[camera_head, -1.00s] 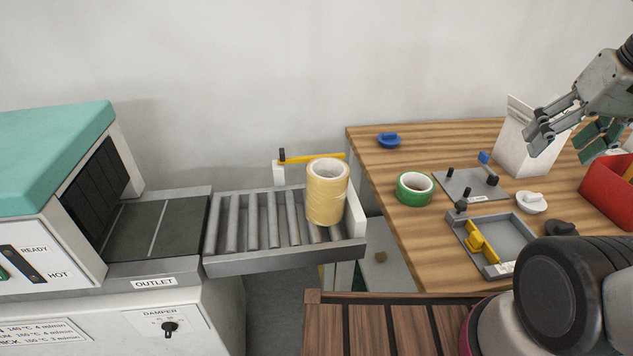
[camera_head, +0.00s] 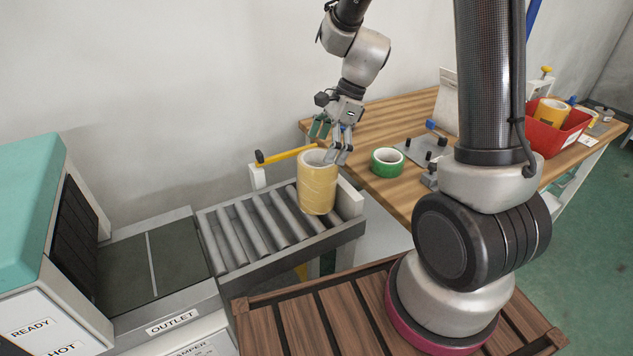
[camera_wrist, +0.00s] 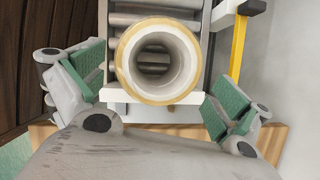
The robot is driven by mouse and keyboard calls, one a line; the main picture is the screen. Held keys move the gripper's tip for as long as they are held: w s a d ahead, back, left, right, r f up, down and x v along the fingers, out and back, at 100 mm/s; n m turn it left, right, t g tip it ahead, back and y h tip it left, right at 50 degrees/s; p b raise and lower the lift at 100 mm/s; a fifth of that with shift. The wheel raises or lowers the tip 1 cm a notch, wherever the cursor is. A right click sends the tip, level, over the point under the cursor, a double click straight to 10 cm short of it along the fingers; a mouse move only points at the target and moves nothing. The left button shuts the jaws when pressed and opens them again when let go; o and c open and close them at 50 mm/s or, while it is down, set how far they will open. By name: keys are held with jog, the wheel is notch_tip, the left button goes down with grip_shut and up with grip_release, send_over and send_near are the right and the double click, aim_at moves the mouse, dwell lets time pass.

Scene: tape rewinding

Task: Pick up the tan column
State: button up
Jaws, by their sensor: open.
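The tan column (camera_head: 317,186) is a tall stack of tan tape rolls with a white core. It stands upright on the grey roller conveyor (camera_head: 250,240), at its end by the white end stop (camera_head: 349,198). In the wrist view I look down its hollow core; its tan rim (camera_wrist: 122,62) lies ahead of the fingers. My gripper (camera_head: 331,140) is at the top of the column in the head view. In the wrist view my gripper (camera_wrist: 150,100) is open, its green pads on either side of the column and clear of it.
A green tape roll (camera_head: 387,162) and a grey plate fixture (camera_head: 428,148) are on the wooden table (camera_head: 375,125) to the right. A red bin (camera_head: 552,137) holds more rolls.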

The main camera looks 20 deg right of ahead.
aim_at(317, 165)
jog(key=x, duration=0.5)
jog(key=shift+s+a+f, duration=0.1)
jog(key=shift+a+f, duration=0.05)
jog(key=shift+f, duration=0.2)
jog(key=shift+c, duration=0.2)
jog(key=c, duration=1.1)
jog(key=shift+r, duration=0.1)
